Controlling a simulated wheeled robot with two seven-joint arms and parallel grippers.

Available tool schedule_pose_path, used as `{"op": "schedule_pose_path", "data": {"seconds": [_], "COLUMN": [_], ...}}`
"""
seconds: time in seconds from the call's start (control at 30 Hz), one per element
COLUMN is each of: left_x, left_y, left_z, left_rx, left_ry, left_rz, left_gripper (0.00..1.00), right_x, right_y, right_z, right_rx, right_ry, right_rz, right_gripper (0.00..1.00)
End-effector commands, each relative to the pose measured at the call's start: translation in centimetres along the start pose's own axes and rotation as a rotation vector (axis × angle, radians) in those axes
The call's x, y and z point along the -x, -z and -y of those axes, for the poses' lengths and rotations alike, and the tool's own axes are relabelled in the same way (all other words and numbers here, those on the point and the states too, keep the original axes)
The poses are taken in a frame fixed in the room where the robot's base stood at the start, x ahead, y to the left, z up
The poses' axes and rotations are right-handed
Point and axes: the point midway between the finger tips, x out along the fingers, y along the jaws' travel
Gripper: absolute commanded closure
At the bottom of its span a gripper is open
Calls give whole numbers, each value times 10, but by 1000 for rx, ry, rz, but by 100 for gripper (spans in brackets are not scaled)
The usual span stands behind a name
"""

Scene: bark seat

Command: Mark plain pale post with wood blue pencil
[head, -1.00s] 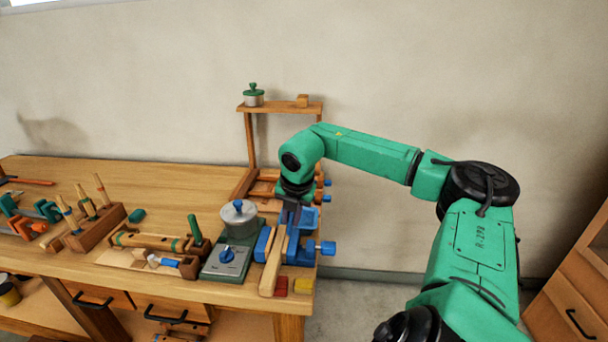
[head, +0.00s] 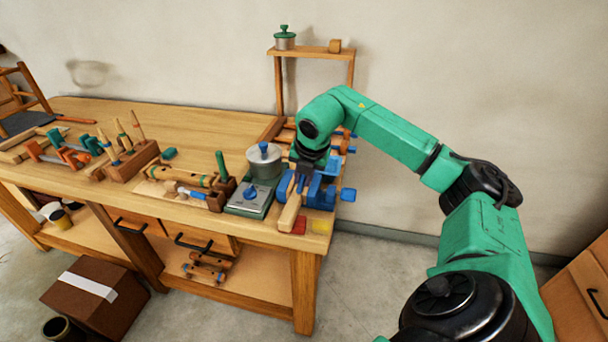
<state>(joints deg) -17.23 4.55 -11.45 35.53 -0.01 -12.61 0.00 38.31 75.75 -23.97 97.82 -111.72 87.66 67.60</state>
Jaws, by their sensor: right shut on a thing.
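A pale wooden post (head: 290,215) lies at the blue vise (head: 322,194) on the right end of the workbench, its near end sticking out toward the bench's front edge. My right gripper (head: 302,182) points down at the post's far part and is shut on it; the fingertips are small and partly hidden by the vise. My left gripper is out of view.
A grey pot on a green-based scale (head: 250,197) stands just left of the post. A small shelf (head: 311,52) rises behind. A cardboard box (head: 95,298) sits on the floor.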

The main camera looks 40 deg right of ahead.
Motion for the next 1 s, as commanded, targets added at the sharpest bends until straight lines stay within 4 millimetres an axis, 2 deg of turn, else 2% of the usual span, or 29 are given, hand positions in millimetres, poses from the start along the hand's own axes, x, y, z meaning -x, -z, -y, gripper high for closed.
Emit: {"op": "schedule_pose_path", "data": {"seconds": [0.03, 1.0], "left_x": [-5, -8], "left_y": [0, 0], "left_z": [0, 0], "left_rx": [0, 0], "left_ry": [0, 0], "left_rz": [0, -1], "left_gripper": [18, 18], "right_x": [-4, -6], "right_y": [2, 4], "right_z": [1, 2], "right_rx": [0, -1], "right_ry": [0, 0], "right_rz": [0, 0], "right_gripper": [100, 100]}}
